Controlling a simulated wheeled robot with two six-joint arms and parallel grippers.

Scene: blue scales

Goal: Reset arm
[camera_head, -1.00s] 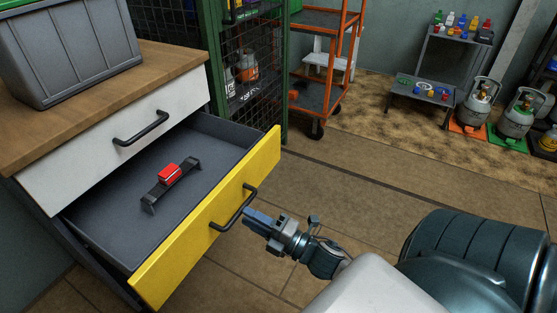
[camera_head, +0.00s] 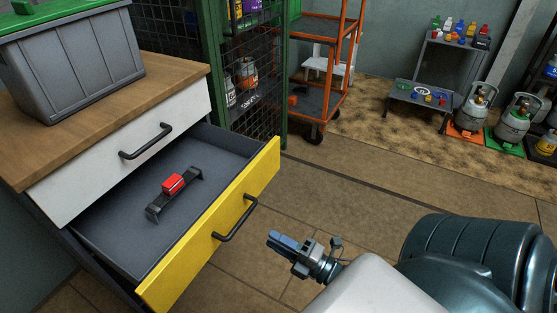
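The yellow-fronted drawer (camera_head: 190,260) stands pulled out from the cabinet, with its dark handle (camera_head: 235,222) on the front. Inside it lies a dark bracket-like piece (camera_head: 190,180) with a red block (camera_head: 173,184) on it. My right gripper (camera_head: 275,240) is apart from the handle, to its right and a little lower, over the floor. It holds nothing that I can see, and the gap between its fingers is not clear. My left gripper is out of view.
The upper white drawer (camera_head: 95,175) is shut. A grey bin (camera_head: 75,65) stands on the wooden top (camera_head: 180,75). Behind are a green mesh cage (camera_head: 222,100), an orange cart (camera_head: 345,70) and gas cylinders (camera_head: 475,110). The floor in the middle is clear.

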